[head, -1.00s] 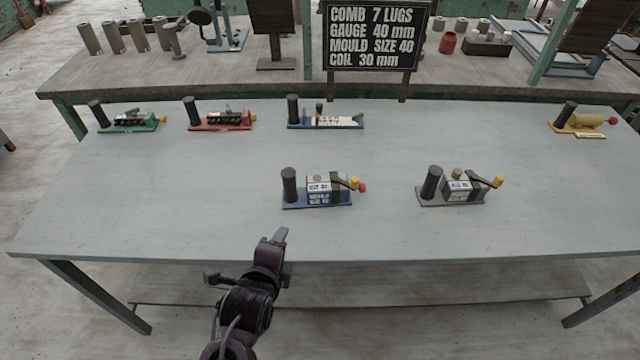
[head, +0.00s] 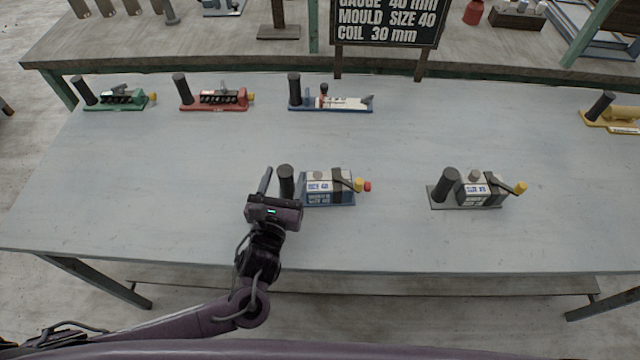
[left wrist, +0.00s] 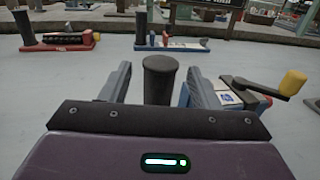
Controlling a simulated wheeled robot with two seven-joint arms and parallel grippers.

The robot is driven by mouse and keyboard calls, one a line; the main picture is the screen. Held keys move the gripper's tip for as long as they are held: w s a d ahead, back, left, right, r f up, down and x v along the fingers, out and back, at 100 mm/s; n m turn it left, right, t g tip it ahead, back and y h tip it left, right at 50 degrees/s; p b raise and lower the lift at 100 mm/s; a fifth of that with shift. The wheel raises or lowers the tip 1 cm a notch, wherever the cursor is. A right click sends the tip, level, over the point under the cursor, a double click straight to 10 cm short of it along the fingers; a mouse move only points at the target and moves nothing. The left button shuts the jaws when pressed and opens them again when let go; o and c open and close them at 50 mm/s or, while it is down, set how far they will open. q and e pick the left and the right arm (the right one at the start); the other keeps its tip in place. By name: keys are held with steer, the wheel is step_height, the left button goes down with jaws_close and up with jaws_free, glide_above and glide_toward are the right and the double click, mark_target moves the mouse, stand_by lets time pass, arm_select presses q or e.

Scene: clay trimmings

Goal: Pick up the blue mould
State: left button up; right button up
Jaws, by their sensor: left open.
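The blue mould (head: 328,190) stands near the front middle of the grey-blue table, with a box-like labelled body, a crank with yellow and red knobs, and an upright black post at its left end. My left gripper (head: 283,178) is open at that post. In the left wrist view, the post of the blue mould (left wrist: 160,82) stands between the two spread fingers of the left gripper (left wrist: 159,68), with its lower part hidden by the gripper body. Contact between fingers and post cannot be made out. My right gripper is not in view.
A grey mould (head: 480,190) stands to the right. Along the back are a green device (head: 118,100), a red device (head: 215,100), a blue-based device with a white top (head: 340,103) and a yellow device (head: 622,115). A bench with a sign (head: 388,22) is behind. The table's left side is clear.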

mark_target(288, 168)
arm_select(q)
steer(key=w, duration=0.3)
steer(key=shift+d+f, duration=0.15)
steer(key=shift+d, duration=0.1)
steer(key=shift+w, duration=0.3)
steer(key=c, duration=1.2)
jaws_close()
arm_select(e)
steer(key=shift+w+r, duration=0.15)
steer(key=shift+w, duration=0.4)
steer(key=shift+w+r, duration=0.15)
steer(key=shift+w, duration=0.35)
